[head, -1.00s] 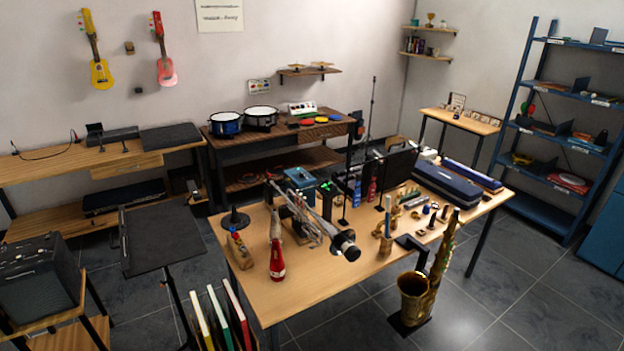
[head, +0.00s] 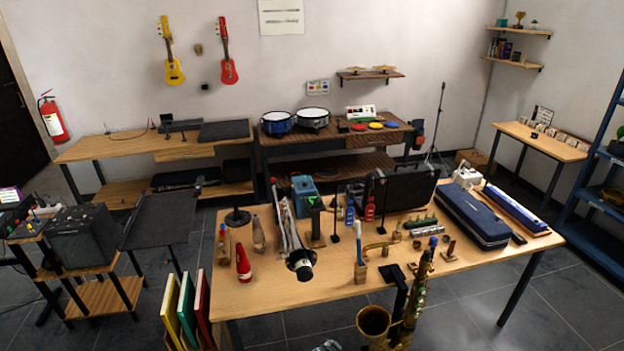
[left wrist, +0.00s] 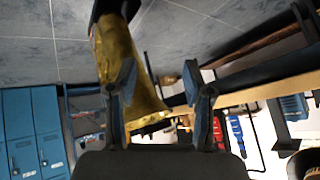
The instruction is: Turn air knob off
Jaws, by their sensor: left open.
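I cannot make out an air knob in either view. A blue box-shaped unit (head: 304,188) stands toward the back of the wooden table in the head view; any knob on it is too small to tell. My left gripper (left wrist: 158,82) is open in the left wrist view, with blue-tipped fingers apart and nothing held. A gold saxophone (left wrist: 118,65) shows beyond and between the fingers; I cannot tell whether they touch it. A small grey-teal part at the bottom edge of the head view may be my left gripper. My right gripper is not in view.
The wooden table (head: 270,297) holds several instruments. The saxophone (head: 373,320) stands at its front edge. A red bottle-like item (head: 243,262) and a long silver instrument (head: 299,263) are left of centre. A dark blue case (head: 473,217) lies at the right. The front-left tabletop is clear.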

